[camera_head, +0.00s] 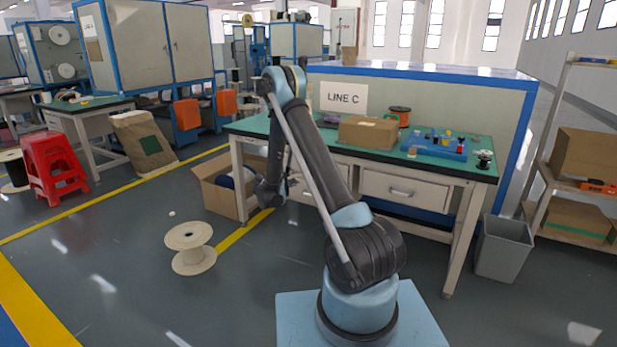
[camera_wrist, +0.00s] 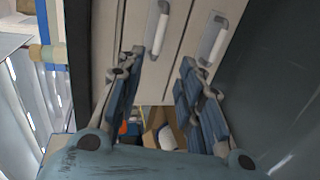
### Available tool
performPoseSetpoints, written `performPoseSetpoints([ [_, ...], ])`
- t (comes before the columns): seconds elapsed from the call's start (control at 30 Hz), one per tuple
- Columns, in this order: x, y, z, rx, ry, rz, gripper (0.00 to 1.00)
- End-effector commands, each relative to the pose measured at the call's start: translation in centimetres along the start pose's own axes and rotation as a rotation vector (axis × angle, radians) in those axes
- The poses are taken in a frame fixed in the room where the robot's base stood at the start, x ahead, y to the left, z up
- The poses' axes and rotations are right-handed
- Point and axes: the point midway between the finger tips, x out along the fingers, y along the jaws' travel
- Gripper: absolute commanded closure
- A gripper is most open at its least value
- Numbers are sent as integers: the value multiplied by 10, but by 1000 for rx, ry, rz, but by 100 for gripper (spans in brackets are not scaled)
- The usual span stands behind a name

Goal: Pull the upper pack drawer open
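In the wrist view two pale drawer fronts lie side by side, each with a white bar handle. The picture looks rolled: the tabletop edge is on the left and floor on the right. The left drawer (camera_wrist: 132,30), nearer the tabletop, appears to be the upper one; its handle (camera_wrist: 157,28) stands just beyond the left finger's tip. The other handle (camera_wrist: 214,42) is on the right drawer. Both drawers look closed. My gripper (camera_wrist: 163,65) is open and empty, fingers spread before the fronts. In the head view my arm hides most of these drawers.
The green-topped table (camera_head: 455,166) carries a cardboard box (camera_head: 368,133), a blue tray (camera_head: 436,148) and spools. A wide drawer (camera_head: 404,190) sits on its right. An open carton (camera_head: 218,193) and an empty spool (camera_head: 190,249) stand on the floor; a grey bin (camera_head: 503,248) is right.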

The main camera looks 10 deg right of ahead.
Motion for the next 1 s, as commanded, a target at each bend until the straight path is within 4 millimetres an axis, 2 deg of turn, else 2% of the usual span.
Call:
performPoseSetpoints([
  [0.7, 124, 0, 2, 1, -3, -1, 66],
  [1.0, 157, 0, 1, 1, -2, -1, 66],
])
